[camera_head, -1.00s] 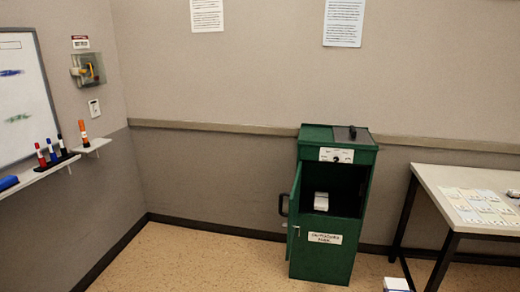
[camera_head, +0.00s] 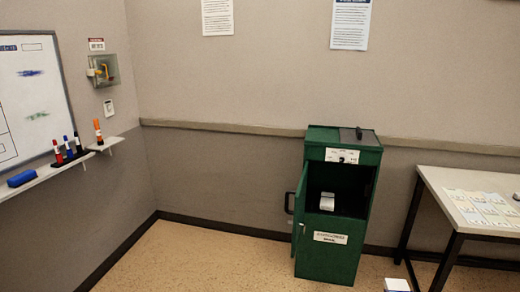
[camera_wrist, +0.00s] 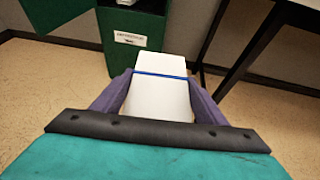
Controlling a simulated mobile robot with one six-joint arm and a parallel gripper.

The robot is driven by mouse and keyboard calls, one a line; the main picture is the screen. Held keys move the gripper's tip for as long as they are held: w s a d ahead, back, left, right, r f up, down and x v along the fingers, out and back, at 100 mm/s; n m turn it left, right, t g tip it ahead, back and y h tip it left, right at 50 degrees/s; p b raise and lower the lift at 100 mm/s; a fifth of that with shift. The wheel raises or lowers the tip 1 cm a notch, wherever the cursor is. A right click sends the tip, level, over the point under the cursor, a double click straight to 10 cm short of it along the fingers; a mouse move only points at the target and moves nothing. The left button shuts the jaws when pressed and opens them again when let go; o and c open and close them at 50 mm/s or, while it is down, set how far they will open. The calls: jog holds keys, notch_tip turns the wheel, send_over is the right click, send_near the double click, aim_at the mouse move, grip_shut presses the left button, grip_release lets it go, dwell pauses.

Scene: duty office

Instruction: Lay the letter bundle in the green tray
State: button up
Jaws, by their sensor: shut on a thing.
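The letter bundle (camera_wrist: 158,98) is a white stack with a blue band around it. In the wrist view my gripper (camera_wrist: 160,79) is shut on it, with a purple finger on each side. Its far end points toward the green cabinet. A white end at the bottom edge of the head view (camera_head: 397,285) looks like the same bundle. I cannot make out a separate green tray in either view.
A green cabinet (camera_head: 330,240) stands against the back wall, its door (camera_head: 300,215) open to the left. A white item (camera_head: 327,201) lies inside. A table (camera_head: 440,185) with several cards stands at right. Floor (camera_head: 220,262) left of the cabinet is clear.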

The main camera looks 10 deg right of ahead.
jog(key=w+a+r+n+y, duration=0.3)
jog(key=w+a+r+y, duration=0.1)
jog(key=w+a+r, duration=0.6)
jog(key=w+a+r+n+y, duration=0.4)
jog(key=w+a+r, duration=0.25)
jog(key=a, duration=0.65)
jog(key=w+a+r+n+g+y, duration=0.1)
jog(key=a+r+n+y, duration=0.15)
jog(key=a, duration=0.45)
jog(key=a+r+n+g+y, duration=0.1)
jog(key=a+r+n+y, duration=0.15)
jog(key=a, duration=0.55)
jog(key=s+a+f+n+g+y, duration=0.1)
jog(key=s+a+n+g+y, duration=0.1)
jog(key=s+a, duration=0.3)
jog(key=shift+s+g, duration=0.3)
jog(key=shift+g, duration=0.2)
jog(key=shift+s+a+f, duration=0.1)
jog(key=shift+a, duration=0.05)
